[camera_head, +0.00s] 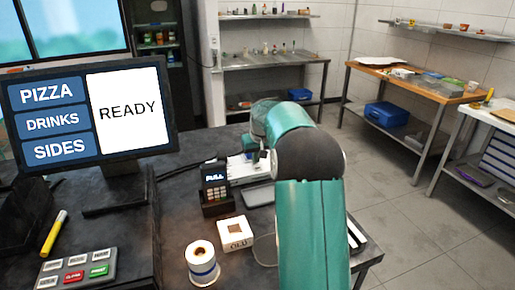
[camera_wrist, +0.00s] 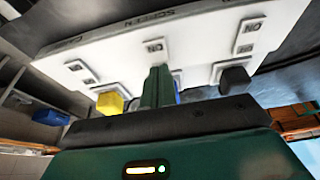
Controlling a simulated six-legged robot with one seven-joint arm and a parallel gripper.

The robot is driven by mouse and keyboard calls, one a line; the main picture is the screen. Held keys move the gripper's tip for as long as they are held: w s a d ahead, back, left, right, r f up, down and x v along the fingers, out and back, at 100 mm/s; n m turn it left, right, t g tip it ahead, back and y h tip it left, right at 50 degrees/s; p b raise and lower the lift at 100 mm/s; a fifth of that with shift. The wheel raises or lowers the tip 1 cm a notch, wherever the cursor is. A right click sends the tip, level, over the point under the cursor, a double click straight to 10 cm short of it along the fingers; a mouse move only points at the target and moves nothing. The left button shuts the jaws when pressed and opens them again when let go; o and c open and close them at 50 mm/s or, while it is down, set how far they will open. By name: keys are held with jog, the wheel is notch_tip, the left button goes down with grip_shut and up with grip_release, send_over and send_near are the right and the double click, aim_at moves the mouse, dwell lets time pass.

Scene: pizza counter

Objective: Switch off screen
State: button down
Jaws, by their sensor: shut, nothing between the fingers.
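The monitor (camera_head: 128,95) at the left of the head view is lit, with PIZZA, DRINKS, SIDES and READY on it. A white switch panel (camera_head: 243,168) stands on the counter, partly hidden by my arm. In the wrist view the white panel (camera_wrist: 205,45) fills the top, with a SCREEN label and several small ON labels. A yellow knob (camera_wrist: 110,103), a blue one (camera_wrist: 178,97) and a black one (camera_wrist: 235,80) show below it. My gripper (camera_wrist: 157,75) is shut and empty, between the yellow and blue knobs, close to the panel. I cannot tell whether it touches.
A card reader (camera_head: 215,187), a white square box (camera_head: 235,233) and a paper roll (camera_head: 202,263) stand near my arm. A keypad (camera_head: 77,270) and a yellow marker (camera_head: 54,232) lie at the front left. Open floor lies to the right.

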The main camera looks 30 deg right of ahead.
jog(key=shift+f, duration=0.3)
jog(key=shift+w, duration=0.1)
jog(key=shift+w+f, duration=0.1)
jog(key=shift+f, duration=0.25)
jog(key=shift+s+a, duration=0.2)
jog(key=shift+s, duration=0.7)
jog(key=v, duration=1.4)
